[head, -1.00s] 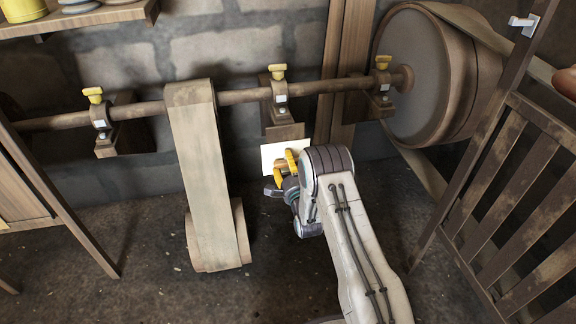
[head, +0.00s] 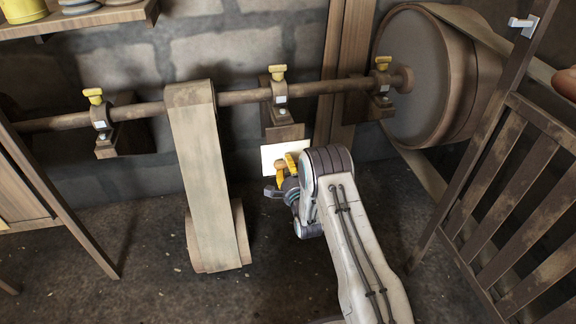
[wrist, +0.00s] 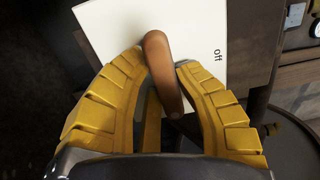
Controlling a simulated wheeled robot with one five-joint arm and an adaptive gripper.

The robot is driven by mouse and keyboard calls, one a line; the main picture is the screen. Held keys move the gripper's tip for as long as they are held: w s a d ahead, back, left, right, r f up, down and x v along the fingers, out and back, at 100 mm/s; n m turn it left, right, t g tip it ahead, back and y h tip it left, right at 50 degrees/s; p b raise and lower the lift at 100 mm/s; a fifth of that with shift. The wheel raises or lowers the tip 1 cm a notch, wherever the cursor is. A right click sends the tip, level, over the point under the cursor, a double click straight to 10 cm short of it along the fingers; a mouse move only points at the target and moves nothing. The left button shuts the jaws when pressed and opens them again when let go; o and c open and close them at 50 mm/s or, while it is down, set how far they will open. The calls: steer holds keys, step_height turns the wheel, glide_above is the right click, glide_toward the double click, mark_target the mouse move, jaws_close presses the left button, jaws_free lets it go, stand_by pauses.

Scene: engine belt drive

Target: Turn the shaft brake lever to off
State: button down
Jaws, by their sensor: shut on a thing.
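The shaft brake lever (wrist: 161,68) is a rounded brown handle in front of a white plate (wrist: 105,27) in the wrist view. The word "off" is printed at the plate's right side. The lever's upper end leans a little left, away from that word. My gripper (wrist: 158,70) has its two yellow fingers on either side of the lever and is shut on it. In the head view the white plate (head: 269,157) is low on the back wall, with my gripper (head: 284,168) in front of it. There the fingers mostly hide the lever.
A shaft (head: 240,97) with several yellow-capped bearings runs above the plate. A flat belt (head: 205,180) descends left of my arm. A large drum (head: 420,75) and a slatted wooden gate (head: 520,200) stand to the right. Open floor lies between belt and gate.

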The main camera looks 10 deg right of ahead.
steer(key=n, duration=0.4)
steer(key=shift+d+n, duration=0.1)
steer(key=shift+n, duration=0.3)
steer(key=n, duration=0.4)
steer(key=shift+r+n, duration=0.15)
steer(key=shift+n, duration=0.15)
steer(key=n, duration=0.4)
steer(key=shift+d+r, duration=0.1)
steer(key=shift+r, duration=0.05)
steer(key=shift+r+n, duration=0.1)
steer(key=shift+n, duration=2.1)
steer(key=c, duration=0.9)
jaws_free()
